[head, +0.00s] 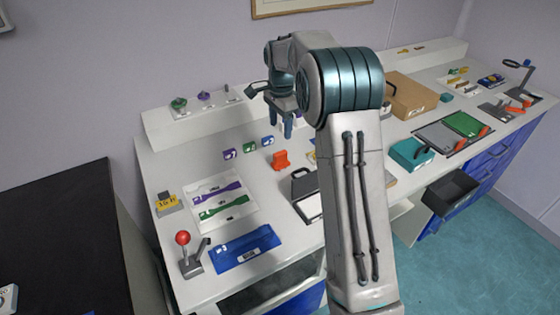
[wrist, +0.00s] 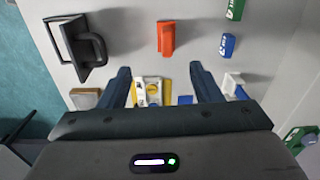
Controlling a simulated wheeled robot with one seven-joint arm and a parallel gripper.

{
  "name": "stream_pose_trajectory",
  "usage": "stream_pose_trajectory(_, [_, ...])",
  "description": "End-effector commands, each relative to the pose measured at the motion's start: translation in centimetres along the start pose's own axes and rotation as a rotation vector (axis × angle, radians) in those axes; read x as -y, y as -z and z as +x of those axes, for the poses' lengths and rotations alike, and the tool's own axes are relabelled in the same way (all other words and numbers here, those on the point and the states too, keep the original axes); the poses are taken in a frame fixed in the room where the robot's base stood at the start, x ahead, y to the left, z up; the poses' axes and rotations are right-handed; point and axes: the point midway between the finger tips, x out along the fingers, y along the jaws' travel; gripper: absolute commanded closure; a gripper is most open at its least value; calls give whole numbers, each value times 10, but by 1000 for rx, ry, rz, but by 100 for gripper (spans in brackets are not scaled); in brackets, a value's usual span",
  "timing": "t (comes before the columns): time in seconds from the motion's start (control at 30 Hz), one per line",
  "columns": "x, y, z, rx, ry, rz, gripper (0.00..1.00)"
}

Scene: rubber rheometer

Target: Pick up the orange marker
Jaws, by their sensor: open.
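The orange marker (head: 280,158) is a small upright orange piece on the white bench in the head view. In the wrist view, the orange marker (wrist: 166,38) stands beyond my fingertips, near the top middle. My gripper (head: 281,128) is above the bench, fingers pointing down, near the marker and apart from it. In the wrist view, my gripper (wrist: 160,70) has its two fingers spread wide with nothing held. A white and yellow item (wrist: 148,92) shows between the fingers, lower in that view.
Small purple (head: 230,154), green (head: 250,146) and blue (head: 268,141) markers stand in a row left of the orange one. A dark handled device (head: 303,184) is close by on the bench. My arm hides part of the bench to the right.

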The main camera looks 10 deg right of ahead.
Motion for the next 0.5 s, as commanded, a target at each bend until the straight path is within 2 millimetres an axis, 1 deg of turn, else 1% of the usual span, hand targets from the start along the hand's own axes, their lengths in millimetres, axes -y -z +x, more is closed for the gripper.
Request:
stream_pose_trajectory(0.03, [6, 2, 7, 3, -6, 22, 42])
stream_pose_trajectory(0.1, [10, 4, 13, 5, -10, 47, 42])
stream_pose_trajectory(0.17, [12, 5, 18, 6, -13, 59, 42])
stream_pose_trajectory(0.27, [13, 6, 31, 7, -18, 66, 42])
stream_pose_trajectory(0.5, [12, 5, 77, 8, -16, 65, 42])
